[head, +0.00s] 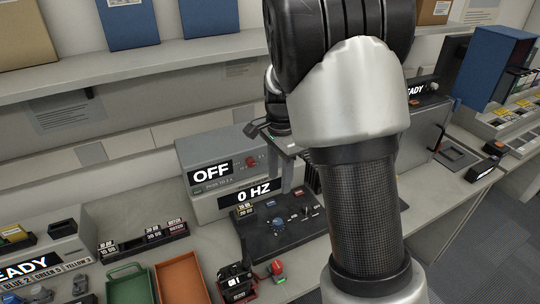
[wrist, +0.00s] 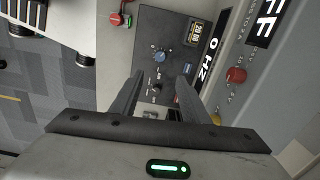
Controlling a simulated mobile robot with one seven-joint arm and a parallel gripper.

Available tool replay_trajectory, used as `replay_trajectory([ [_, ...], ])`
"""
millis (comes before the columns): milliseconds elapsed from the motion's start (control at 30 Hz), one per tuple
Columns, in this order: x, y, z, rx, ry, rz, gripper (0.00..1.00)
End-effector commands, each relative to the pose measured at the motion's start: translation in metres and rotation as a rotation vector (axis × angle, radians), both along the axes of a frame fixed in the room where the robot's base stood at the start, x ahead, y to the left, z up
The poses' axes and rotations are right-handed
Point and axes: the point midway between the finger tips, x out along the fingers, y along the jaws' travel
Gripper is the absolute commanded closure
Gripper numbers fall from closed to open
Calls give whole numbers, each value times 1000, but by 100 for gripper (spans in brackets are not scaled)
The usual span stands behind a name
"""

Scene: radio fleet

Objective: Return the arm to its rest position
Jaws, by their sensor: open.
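In the head view my arm rises through the middle right of the picture and hides much of the bench behind it. My gripper shows in the wrist view (wrist: 160,85), with two dark fingers spread apart and nothing between them. Past the fingers lies a dark control panel (wrist: 160,30) with a blue knob. In the head view the same panel (head: 262,243) sits on the bench in front of a grey unit (head: 222,161) whose displays read OFF and 0 HZ.
A green tray (head: 128,289) and an orange tray (head: 181,279) lie at the front left. A small device with a red knob (head: 277,267) stands beside them. A shelf (head: 120,68) with boxes runs above the bench. A blue binder box (head: 490,65) stands at the right.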

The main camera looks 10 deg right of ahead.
Motion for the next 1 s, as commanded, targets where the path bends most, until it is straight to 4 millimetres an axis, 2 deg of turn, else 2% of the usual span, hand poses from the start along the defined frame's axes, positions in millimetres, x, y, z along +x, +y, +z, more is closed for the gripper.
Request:
replay_trajectory([
  [133, -2, 0, 6, 4, -7, 12, 58],
  [267, -16, 1, 40, 27, -49, 101, 58],
  [367, -41, 3, 82, 46, -111, 241, 58],
  [500, -88, 5, 139, 34, -218, 491, 58],
  [600, -123, 6, 170, -8, -290, 671, 58],
  [700, -159, 6, 192, -77, -352, 846, 58],
  [833, -196, 5, 207, -180, -403, 1034, 58],
  [1000, -223, 3, 211, -280, -425, 1180, 58],
])
